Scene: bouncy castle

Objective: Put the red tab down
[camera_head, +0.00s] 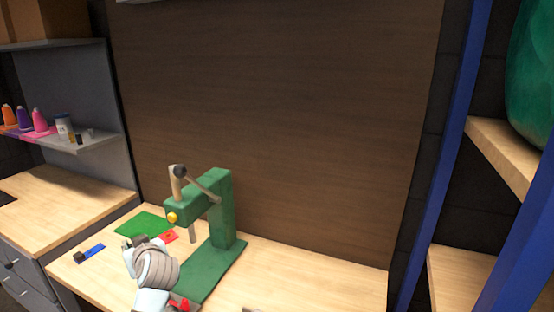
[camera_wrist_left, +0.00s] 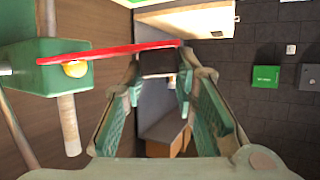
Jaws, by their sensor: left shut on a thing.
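The red tab (camera_head: 170,237) shows in the head view beside the post of a green hand press (camera_head: 222,215), under its arm. My left gripper (camera_head: 136,241) is at its left end, low over the worktable. In the left wrist view the red tab (camera_wrist_left: 115,50) is a thin strip seen nearly edge-on. It runs from a dark block (camera_wrist_left: 158,63) between the fingertips of my left gripper (camera_wrist_left: 159,80) toward the press head (camera_wrist_left: 50,70). The gripper is shut on that block. I cannot tell whether the tab touches anything beneath. My right gripper is not in view.
A green mat (camera_head: 146,223) lies behind my left gripper. A blue tab (camera_head: 92,253) with a dark block lies to the left on the wooden worktable (camera_head: 320,285). The table right of the press is mostly clear. Thread spools (camera_head: 40,120) stand on a side shelf.

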